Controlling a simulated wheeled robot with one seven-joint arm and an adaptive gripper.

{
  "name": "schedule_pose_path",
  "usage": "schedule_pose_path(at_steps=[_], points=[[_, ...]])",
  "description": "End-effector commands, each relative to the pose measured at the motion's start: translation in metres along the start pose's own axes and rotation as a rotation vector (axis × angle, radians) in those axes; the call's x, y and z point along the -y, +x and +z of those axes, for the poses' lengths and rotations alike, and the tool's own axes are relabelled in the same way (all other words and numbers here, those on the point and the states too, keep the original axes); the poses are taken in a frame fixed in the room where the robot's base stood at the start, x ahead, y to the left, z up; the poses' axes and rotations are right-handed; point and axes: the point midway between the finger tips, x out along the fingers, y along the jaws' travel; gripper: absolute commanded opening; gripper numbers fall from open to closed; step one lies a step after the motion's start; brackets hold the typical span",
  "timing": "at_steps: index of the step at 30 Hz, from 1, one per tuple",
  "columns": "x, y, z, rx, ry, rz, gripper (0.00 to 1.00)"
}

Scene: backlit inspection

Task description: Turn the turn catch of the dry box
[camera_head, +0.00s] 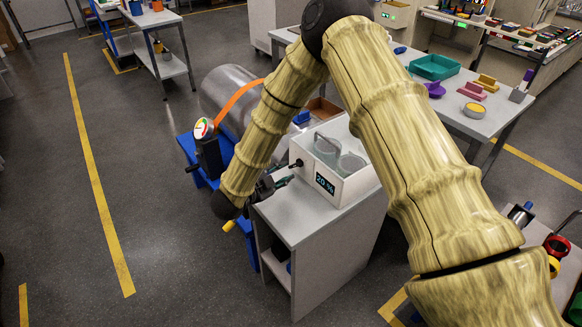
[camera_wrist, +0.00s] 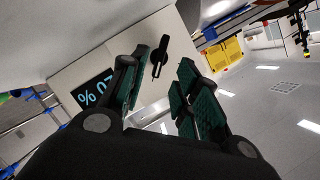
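The dry box (camera_head: 350,190) is a white box with a clear top and a "20 %" display, standing on a grey cabinet. Its turn catch (camera_head: 297,163) is a small black knob on the left face. In the wrist view the catch (camera_wrist: 160,57) is a black lever on the pale box face (camera_wrist: 95,72), slightly tilted from upright. My gripper (camera_head: 282,182) is beside that face, just below the catch. In the wrist view my gripper (camera_wrist: 165,80) is open, with green-padded fingers either side of the catch's lower end. Nothing is held. I cannot tell how deep the catch sits between them.
The grey cabinet (camera_head: 300,222) carries the box. A blue stand with a gauge (camera_head: 203,128) and a large grey cylinder (camera_head: 226,88) are close by on the left. A table with coloured trays (camera_head: 434,67) is behind. The floor at left is clear.

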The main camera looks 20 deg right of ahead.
Motion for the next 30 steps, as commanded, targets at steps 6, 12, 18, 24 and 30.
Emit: schedule_pose_path(at_steps=[6, 12, 18, 24, 30], points=[[0.001, 0.034, 0.000, -0.001, 0.000, 0.000, 0.31], [0.001, 0.053, 0.001, 0.001, -0.001, -0.001, 0.31], [0.001, 0.059, 0.002, 0.002, -0.001, -0.002, 0.31], [0.001, 0.059, 0.002, 0.002, -0.002, -0.002, 0.31], [0.001, 0.059, 0.001, 0.001, -0.001, -0.002, 0.00]])
